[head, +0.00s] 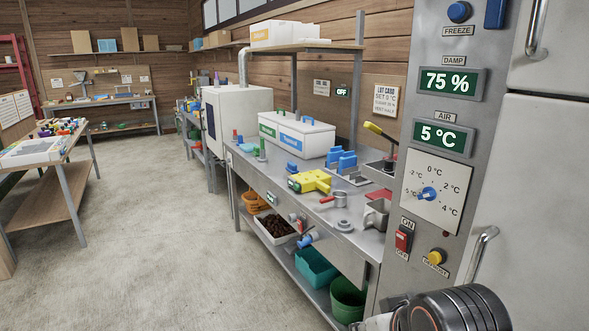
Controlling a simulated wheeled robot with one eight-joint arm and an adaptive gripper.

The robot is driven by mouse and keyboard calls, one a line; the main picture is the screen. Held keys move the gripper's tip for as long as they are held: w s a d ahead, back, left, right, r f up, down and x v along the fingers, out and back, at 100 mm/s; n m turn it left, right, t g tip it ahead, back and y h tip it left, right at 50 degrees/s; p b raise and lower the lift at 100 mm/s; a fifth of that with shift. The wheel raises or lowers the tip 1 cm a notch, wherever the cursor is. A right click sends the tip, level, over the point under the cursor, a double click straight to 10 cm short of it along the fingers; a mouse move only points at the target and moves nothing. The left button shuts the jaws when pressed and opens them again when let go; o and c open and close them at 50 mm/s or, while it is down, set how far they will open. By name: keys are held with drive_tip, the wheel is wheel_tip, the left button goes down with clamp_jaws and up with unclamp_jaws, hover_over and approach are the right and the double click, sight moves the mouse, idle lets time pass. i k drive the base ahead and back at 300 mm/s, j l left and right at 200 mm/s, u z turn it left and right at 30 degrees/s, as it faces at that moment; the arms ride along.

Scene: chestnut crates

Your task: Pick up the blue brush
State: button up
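I cannot make out a blue brush for certain. A small blue piece (248,147) lies at the far left end of the steel bench (235,170), too small to identify. A blue cylindrical piece (308,239) sticks out at the bench's front edge; I cannot tell what it is. Blue blocks (341,161) stand on the bench behind a yellow tool (310,181). Part of my arm, dark and rounded, shows at the bottom right. My gripper's fingers are not in view.
A grey cabinet with displays and a dial (436,190) stands close on the right. A white box (296,137) is on the bench; a green bucket (348,298) and teal bin (317,268) are below. A cluttered table (75,170) stands left. The floor (150,240) between is clear.

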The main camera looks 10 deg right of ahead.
sight(292, 168)
drive_tip(key=i+j+z, duration=0.2)
drive_tip(key=i+j, duration=0.15)
drive_tip(key=i, duration=0.35)
drive_tip(key=i+j+z, duration=0.25)
drive_tip(key=i+j, duration=0.2)
drive_tip(key=i, duration=0.2)
drive_tip(key=i+j+z, duration=0.2)
drive_tip(key=i+j, duration=0.4)
drive_tip(key=i+j+z, duration=0.25)
drive_tip(key=i+j, duration=0.35)
drive_tip(key=i+j+z, duration=0.2)
drive_tip(key=i+j, duration=0.35)
drive_tip(key=j, duration=0.3)
